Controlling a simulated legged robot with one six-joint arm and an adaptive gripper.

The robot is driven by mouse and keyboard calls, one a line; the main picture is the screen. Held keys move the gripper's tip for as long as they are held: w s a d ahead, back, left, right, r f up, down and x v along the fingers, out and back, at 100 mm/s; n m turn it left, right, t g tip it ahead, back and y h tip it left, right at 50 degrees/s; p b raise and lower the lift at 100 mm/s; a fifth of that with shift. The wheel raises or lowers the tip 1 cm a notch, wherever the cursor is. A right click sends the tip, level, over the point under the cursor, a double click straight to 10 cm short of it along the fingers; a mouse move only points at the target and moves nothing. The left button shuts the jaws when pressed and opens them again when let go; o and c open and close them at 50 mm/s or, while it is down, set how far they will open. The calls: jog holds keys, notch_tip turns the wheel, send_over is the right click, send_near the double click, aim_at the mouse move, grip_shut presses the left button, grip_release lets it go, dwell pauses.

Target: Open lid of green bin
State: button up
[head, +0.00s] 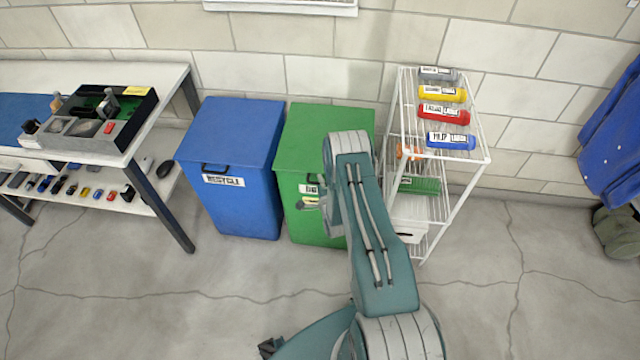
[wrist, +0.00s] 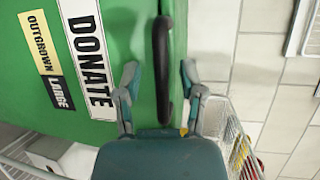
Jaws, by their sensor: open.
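The green bin (head: 305,135) stands against the wall, its lid down, partly hidden behind my arm in the head view. In the wrist view its green front (wrist: 110,25) fills the left side, with a white DONATE label (wrist: 88,50). A black handle (wrist: 162,60) runs along the bin near the edge of the green surface. My gripper (wrist: 159,76) is open, with one finger on each side of the handle; I cannot tell whether either touches it. In the head view my gripper is mostly hidden by the arm at the bin's front.
A blue bin (head: 230,150) stands close on the left. A white wire shelf (head: 478,175) with colored cylinders stands close on the right. A workbench (head: 70,75) is at the far left. The floor (head: 200,300) in front is clear.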

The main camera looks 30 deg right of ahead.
grip_shut()
jog(key=shift+r, duration=0.15)
